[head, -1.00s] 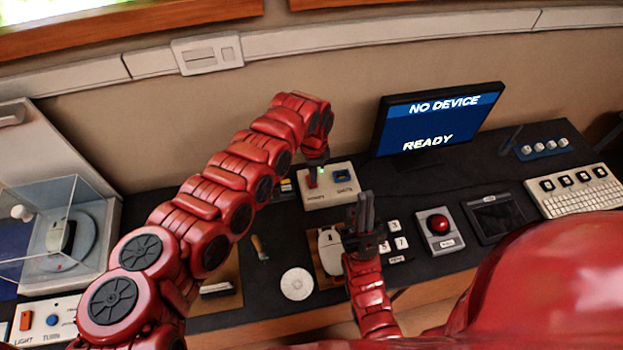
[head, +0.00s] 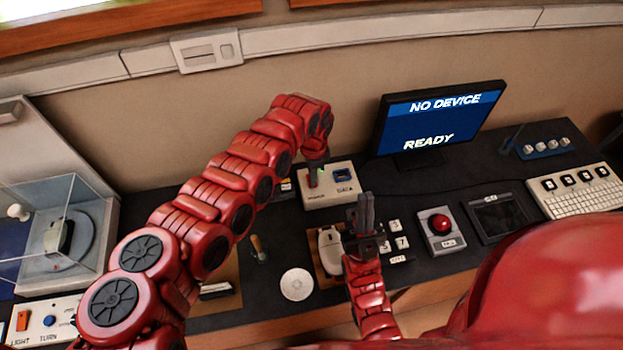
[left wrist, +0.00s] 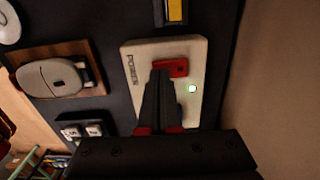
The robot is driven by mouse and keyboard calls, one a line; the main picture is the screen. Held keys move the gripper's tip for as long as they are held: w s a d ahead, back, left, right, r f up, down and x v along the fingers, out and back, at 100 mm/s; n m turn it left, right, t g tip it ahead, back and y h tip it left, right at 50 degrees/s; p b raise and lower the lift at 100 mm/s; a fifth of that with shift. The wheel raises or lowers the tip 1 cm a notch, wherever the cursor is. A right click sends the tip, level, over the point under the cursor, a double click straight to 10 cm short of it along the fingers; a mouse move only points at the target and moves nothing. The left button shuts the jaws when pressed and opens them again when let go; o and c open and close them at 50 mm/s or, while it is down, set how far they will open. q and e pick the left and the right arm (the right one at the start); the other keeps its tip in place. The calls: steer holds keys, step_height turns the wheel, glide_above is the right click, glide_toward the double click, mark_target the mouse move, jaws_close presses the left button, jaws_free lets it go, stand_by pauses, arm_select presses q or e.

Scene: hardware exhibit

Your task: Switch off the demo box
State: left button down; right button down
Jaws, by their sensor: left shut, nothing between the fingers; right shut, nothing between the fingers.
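The demo box (head: 335,195) is a pale box near the back of the dark table, with a red switch (head: 312,178), a small green light and a blue socket on its top. In the left wrist view the demo box (left wrist: 140,82) shows its red switch (left wrist: 176,68) and a lit light (left wrist: 192,89). My left gripper (left wrist: 160,75) is shut and empty, its fingertips right at the red switch; I cannot tell whether they touch. In the head view it is mostly hidden by its arm. My right gripper (head: 366,200) is shut and empty, pointing up in front of the demo box.
A monitor (head: 438,125) reading NO DEVICE, READY stands behind right. A computer mouse (head: 329,245) on a board, a red-button box (head: 441,230), a tablet (head: 497,217) and a keyboard (head: 585,195) lie along the front. A glass case (head: 60,235) stands at left.

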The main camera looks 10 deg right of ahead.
arm_select(q)
steer(key=shift+f+b, duration=0.3)
steer(key=shift+f, duration=0.1)
steer(key=shift+r+p, duration=0.65)
steer(key=shift+r, duration=0.25)
steer(key=shift+r+p, duration=1.5)
steer(key=shift+r, duration=1.2)
steer(key=shift+f, duration=0.1)
